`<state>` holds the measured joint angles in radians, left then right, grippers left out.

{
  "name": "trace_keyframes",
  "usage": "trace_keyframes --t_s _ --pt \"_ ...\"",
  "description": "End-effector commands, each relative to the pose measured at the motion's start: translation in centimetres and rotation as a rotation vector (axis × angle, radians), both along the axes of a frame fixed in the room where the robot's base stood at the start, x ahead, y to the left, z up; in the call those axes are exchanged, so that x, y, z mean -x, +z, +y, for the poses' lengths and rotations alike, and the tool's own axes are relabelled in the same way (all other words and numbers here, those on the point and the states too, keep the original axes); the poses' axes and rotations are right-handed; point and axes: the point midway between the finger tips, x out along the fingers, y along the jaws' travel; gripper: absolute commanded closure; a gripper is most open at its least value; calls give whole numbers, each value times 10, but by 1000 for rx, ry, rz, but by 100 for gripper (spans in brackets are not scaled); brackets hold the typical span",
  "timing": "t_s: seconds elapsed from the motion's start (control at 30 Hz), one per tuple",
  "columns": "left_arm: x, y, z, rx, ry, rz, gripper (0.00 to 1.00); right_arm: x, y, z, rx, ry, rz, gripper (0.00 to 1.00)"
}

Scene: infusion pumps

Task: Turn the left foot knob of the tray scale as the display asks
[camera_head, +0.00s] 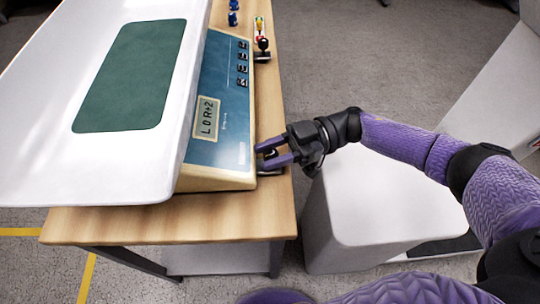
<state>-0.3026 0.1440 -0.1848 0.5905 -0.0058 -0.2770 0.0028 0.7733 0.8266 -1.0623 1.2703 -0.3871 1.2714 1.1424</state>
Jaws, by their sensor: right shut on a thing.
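The tray scale has a wide white tray (60,110) with a green mat (132,76) and a blue sloping panel (214,120). Its small display (206,118) reads sideways, apparently "L 0 R+2". My right gripper (263,157) is at the panel's lower right corner, by the end where the display's "L" stands. It is shut on the left foot knob, which its fingers mostly hide. A dark right foot knob (263,43) shows at the panel's far end. My left gripper is not in view.
The scale stands on a wooden table (180,222) whose right edge runs under my gripper. Small blue items (233,12) and a yellow-and-red item (260,28) stand at the far end. A white box-like block (375,205) is right of the table.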

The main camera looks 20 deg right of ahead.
Motion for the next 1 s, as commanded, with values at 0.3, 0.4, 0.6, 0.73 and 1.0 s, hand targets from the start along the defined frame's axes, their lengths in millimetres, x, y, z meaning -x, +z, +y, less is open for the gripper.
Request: trace_keyframes --t_s 0.3,0.4,0.6,0.73,1.0 --pt "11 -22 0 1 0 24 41 -1 -3 0 1 161 0 100" --pt "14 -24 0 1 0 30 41 -1 -2 0 0 189 1 100" --pt "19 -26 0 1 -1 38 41 0 -1 0 0 216 0 100" --pt "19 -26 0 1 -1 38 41 0 0 0 0 220 0 100" --pt "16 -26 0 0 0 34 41 0 0 0 -1 219 0 57"
